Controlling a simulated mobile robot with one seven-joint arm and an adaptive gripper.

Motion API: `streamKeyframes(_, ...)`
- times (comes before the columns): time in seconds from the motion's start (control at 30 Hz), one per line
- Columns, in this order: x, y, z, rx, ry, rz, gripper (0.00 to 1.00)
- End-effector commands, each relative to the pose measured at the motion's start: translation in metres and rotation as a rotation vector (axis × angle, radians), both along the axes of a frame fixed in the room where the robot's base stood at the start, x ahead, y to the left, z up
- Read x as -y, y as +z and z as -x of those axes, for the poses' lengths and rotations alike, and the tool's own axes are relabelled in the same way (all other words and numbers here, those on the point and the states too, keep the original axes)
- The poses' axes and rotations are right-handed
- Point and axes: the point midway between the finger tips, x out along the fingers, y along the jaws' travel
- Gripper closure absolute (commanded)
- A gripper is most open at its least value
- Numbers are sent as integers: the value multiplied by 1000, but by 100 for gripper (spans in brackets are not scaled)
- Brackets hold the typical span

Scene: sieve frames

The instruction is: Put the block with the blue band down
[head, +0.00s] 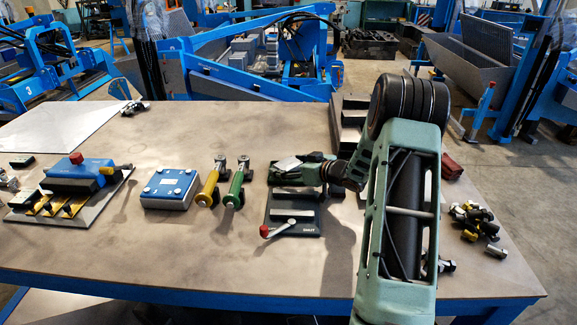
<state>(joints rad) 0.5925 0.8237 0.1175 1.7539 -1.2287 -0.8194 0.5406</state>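My gripper (300,170) is low over the back part of a dark fixture (310,222) at the middle of the table. It points left, and its fingers are small and dark here, so I cannot tell whether they are open or shut. A flat grey piece (287,164) shows at the gripper's tip; I cannot tell whether it is held or part of the fixture. I cannot make out a block with a blue band. The fixture has a pale bar and a lever with a red knob (264,231) at its front left.
Left of the fixture stand a green-handled tool (235,188), a yellow-handled tool (209,188) and a blue-topped box (172,185). A blue unit with a red knob (76,158) is farther left. Loose metal parts (470,220) lie at the right. The front table strip is clear.

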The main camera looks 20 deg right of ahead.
Motion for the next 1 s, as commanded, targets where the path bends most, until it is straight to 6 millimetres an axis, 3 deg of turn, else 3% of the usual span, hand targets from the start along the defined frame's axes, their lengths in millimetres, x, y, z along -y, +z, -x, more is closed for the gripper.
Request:
streamKeyframes(0.37, 4, 6, 6, 0, -3, 1, 25)
streamKeyframes(0.8, 34, 40, 81, 1, -4, 1, 25)
streamKeyframes(1.0, 41, 48, 100, 0, -2, 0, 25)
